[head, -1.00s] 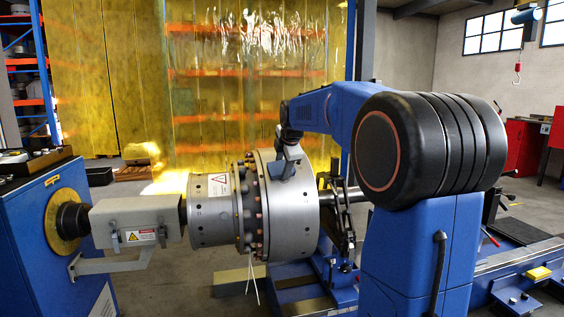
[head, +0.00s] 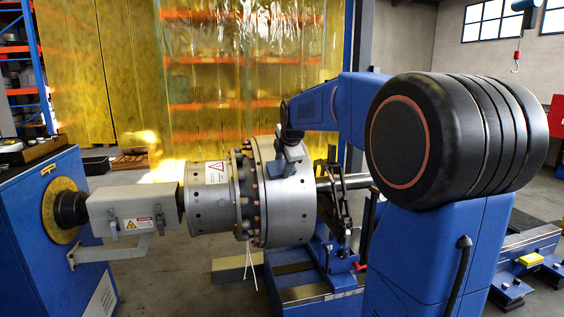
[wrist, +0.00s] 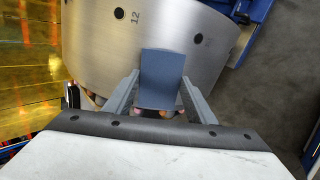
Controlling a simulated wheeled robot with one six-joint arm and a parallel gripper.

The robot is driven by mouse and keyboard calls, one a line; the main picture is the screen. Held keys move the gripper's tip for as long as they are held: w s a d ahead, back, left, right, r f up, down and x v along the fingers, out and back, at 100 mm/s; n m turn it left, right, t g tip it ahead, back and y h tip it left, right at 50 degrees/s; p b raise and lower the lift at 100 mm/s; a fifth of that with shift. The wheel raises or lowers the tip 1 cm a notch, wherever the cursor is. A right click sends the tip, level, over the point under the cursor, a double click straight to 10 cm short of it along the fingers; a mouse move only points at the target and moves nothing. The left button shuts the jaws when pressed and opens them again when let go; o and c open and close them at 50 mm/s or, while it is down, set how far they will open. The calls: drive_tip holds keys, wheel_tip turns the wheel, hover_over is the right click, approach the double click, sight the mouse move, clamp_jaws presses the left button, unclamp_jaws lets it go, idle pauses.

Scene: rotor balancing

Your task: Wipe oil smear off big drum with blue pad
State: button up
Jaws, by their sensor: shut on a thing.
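The big drum (head: 285,213) is a bare silver-grey cylinder, lying on its side on the balancing machine. It also fills the top of the wrist view (wrist: 92,40), with a stamped 12 and dark holes. My gripper (wrist: 157,100) is shut on the blue pad (wrist: 161,78), a grey-blue block between its two fingers. In the head view my gripper (head: 290,150) is at the upper front of the drum. The pad lies over the drum's surface in the wrist view; whether it touches is not clear. I see no oil smear; the pad may hide it.
A smaller drum section (head: 208,205) with a warning label and a bolted flange adjoin the big drum. A grey drive guard (head: 135,217) and blue headstock (head: 95,250) stand left. The shaft support (head: 338,215) stands right. A yellow curtain (head: 100,80) hangs behind.

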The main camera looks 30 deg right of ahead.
idle(0.3)
drive_tip(key=v, duration=0.6)
idle(0.4)
drive_tip(key=v, duration=0.3)
idle(0.5)
drive_tip(key=shift+s, duration=0.15)
idle(0.5)
